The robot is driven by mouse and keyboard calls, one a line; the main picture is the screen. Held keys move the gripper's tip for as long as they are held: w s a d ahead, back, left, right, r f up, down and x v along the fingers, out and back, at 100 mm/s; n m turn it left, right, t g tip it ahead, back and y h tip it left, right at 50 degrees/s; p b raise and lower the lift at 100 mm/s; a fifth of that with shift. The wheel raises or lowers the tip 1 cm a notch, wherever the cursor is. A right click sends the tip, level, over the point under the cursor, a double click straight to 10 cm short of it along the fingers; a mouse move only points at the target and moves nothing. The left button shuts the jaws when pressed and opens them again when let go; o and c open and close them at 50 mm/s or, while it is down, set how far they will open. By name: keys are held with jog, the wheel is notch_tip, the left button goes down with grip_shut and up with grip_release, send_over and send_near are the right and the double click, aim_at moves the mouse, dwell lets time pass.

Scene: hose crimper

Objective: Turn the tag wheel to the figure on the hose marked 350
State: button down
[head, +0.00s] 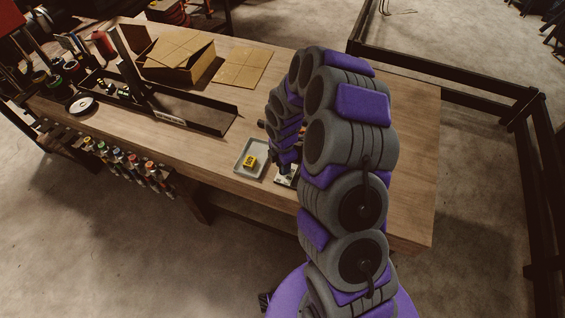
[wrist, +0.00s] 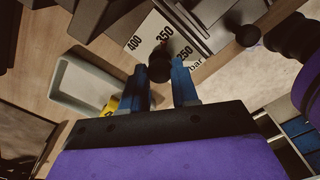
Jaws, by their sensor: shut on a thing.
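A white plate with black figures (wrist: 147,31) lies under my gripper in the wrist view. I read 400, 350, what looks like 250, and "bar" on it. A dark round knob (wrist: 159,66) stands over the plate. My gripper (wrist: 161,80) has its two blue fingers on either side of this knob and is shut on it. In the head view my gripper (head: 286,161) is at the table's front edge, mostly hidden by my arm, with part of the white plate (head: 287,177) below. Which figure is set is unclear. I cannot make out a hose marked 350.
A grey tray (head: 239,169) with a yellow block (head: 249,161) sits just left of my gripper. A second dark knob (wrist: 247,36) stands to the right. A black rack (head: 180,119) and cardboard box (head: 177,71) are farther left on the wooden table (head: 205,150).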

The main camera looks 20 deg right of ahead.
jog(key=shift+w+r, duration=0.1)
jog(key=shift+w, duration=0.05)
jog(key=c, duration=0.8)
grip_release()
jog(key=shift+c, duration=0.2)
notch_tip(320, 180, up, 17)
jog(key=shift+r, duration=0.1)
